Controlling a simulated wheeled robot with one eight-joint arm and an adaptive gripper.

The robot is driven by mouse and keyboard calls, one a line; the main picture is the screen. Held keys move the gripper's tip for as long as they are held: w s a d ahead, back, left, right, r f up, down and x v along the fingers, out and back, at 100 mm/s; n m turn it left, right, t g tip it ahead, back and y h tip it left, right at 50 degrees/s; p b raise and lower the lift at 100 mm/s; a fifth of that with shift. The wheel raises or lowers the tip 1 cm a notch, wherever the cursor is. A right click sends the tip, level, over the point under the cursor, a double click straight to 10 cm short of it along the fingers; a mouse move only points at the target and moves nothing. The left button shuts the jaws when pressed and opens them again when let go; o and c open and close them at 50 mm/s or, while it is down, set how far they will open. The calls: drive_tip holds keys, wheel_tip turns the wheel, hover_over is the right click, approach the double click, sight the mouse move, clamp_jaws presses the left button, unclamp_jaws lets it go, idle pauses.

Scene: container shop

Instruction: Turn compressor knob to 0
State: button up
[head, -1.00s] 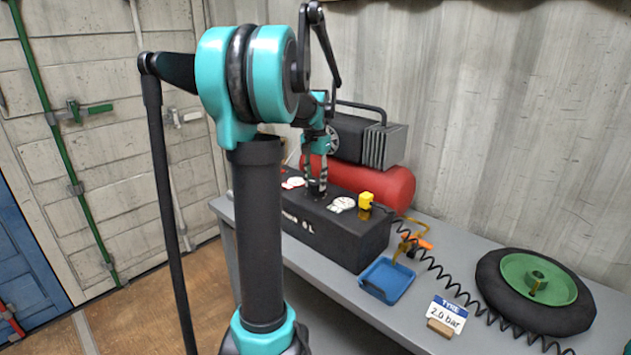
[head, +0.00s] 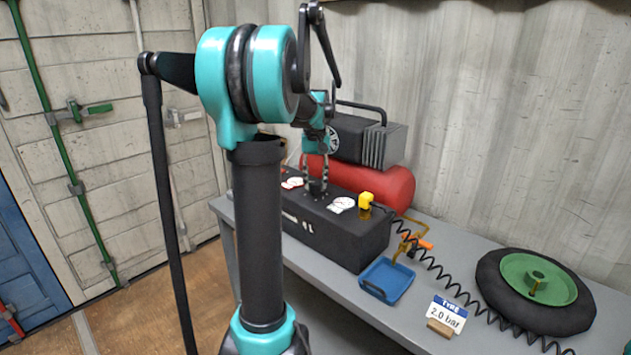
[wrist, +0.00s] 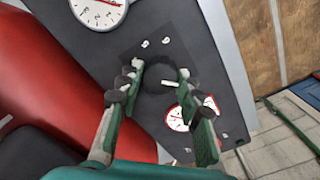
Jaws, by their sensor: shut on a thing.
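The compressor's knob is a dark round piece on top of the black box (head: 345,240). In the wrist view the knob (wrist: 163,76) sits between my gripper's fingertips (wrist: 161,80), with a short pale mark at its edge. Small white marks show on the panel beside it; I cannot read them, nor the knob's setting. In the head view my gripper (head: 316,183) points down at the box top, shut on the knob. The knob is mostly hidden by the fingers there.
White gauges (head: 342,205) flank the knob. A red tank (head: 385,186) and motor (head: 385,142) stand behind. A yellow fitting (head: 366,199), coiled black hose (head: 428,264), blue tray (head: 388,278), sign (head: 446,314) and wheel (head: 540,290) lie to the right.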

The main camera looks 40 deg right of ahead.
sight(315, 182)
idle(0.4)
drive_tip(key=o, duration=1.2)
drive_tip(key=shift+c, duration=0.2)
drive_tip(key=shift+r, duration=0.1)
wheel_tip(315, 182, up, 12)
